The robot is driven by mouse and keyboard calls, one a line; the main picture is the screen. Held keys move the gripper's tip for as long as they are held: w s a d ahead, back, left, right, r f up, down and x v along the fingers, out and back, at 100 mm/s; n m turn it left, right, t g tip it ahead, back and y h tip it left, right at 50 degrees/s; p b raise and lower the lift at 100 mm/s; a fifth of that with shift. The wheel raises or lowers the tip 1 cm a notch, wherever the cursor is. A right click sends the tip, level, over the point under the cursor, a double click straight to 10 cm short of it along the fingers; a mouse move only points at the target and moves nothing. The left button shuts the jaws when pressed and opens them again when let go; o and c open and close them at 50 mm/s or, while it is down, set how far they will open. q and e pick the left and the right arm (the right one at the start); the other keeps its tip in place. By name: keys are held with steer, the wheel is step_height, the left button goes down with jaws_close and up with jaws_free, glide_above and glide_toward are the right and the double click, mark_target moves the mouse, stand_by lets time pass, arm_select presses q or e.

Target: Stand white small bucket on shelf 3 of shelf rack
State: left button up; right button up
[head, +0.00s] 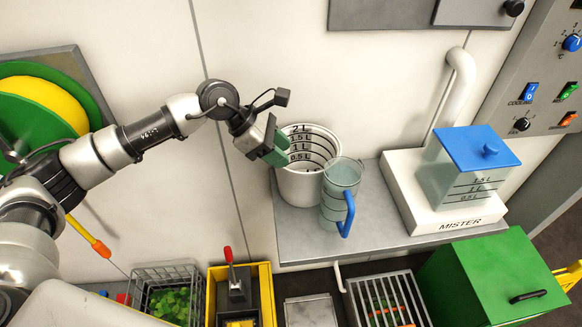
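A white bucket (298,186) with dark litre marks on its inner wall stands upright on a grey metal ledge (293,240), near its left end. My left gripper (279,149), with green fingers, is at the bucket's left rim, its fingertips overlapping the bucket's opening. The view does not show whether the fingers are apart, closed, or on the rim. No shelf rack can be made out. My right gripper is not in view.
A clear jug (338,202) with a blue handle stands close against the bucket's right front. A white MISTER unit (408,193) with a blue-lidded tank (455,178) occupies the right. Below are a wire basket (140,275), a yellow-edged box (265,290) and a green box (490,275).

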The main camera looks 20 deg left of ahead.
mark_target(300, 170)
arm_select(q)
steer(key=p+x, duration=0.1)
steer(key=x, duration=0.1)
steer(key=p+x, duration=0.1)
steer(key=x, duration=0.2)
steer(key=p+x, duration=0.1)
steer(key=x, duration=0.2)
steer(key=shift+w+a+f, duration=0.3)
steer(key=shift+w+a, duration=0.05)
steer(key=shift+w, duration=0.05)
steer(key=shift+d+f, duration=0.15)
steer(key=shift+f, duration=0.1)
jaws_close()
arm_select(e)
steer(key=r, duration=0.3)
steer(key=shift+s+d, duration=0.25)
